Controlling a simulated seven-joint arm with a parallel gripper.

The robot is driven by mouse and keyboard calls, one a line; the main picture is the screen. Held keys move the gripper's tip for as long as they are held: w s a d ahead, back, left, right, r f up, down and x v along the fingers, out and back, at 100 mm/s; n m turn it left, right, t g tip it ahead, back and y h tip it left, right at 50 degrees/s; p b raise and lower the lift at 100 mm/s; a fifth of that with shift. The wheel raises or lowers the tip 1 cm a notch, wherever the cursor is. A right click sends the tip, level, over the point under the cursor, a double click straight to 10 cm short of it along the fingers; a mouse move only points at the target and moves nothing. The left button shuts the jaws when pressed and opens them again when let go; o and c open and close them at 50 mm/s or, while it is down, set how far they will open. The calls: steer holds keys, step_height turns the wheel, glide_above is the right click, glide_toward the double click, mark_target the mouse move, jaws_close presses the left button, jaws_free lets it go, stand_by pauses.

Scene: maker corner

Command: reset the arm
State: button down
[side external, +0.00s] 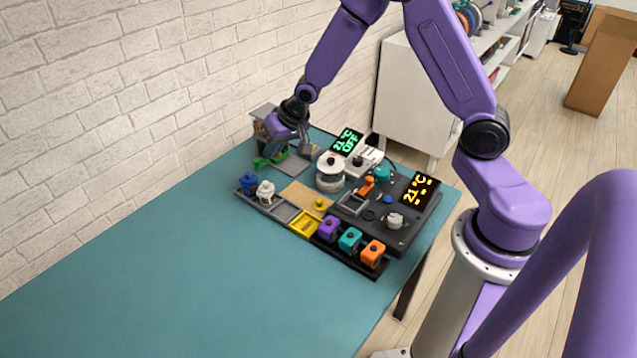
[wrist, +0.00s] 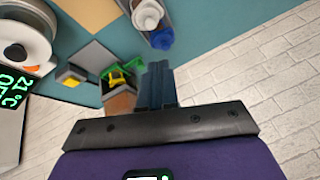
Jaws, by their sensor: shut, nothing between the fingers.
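My gripper (wrist: 158,68) shows in the wrist view with its two blue-grey fingers together and nothing between them. In the side external view my purple hand (side external: 283,128) is at the far end of the teal table (side external: 190,260), near the brick wall. Its fingertips cannot be made out clearly there. Beside the fingers in the wrist view are a green piece (wrist: 132,68) and a brown block (wrist: 120,102). I cannot tell whether the fingers touch them.
A long tray (side external: 285,213) holds blue, white, purple, teal and orange pieces. A dark panel (side external: 373,228) with knobs and an orange-lit display (side external: 418,190) stands right of it. The table's left front is clear.

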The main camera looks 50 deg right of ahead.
steer(key=s+a+r+n+g, duration=0.1)
steer(key=s+a+r+n, duration=0.3)
steer(key=s, duration=0.4)
steer(key=s+a+r+n+g, duration=0.2)
steer(key=s+a+r+n, duration=0.15)
steer(key=s, duration=0.45)
steer(key=s+d+r+n, duration=0.1)
steer(key=s+n, duration=0.1)
steer(key=s, duration=0.4)
steer(key=s+d+r+n+g, duration=0.1)
steer(key=s+n, duration=0.2)
steer(key=s, duration=0.4)
steer(key=s+d+r+n+g+h, duration=0.1)
steer(key=s+d+r+n, duration=0.1)
steer(key=s, duration=0.4)
steer(key=shift+s+n, duration=0.4)
steer(key=shift+n, duration=0.25)
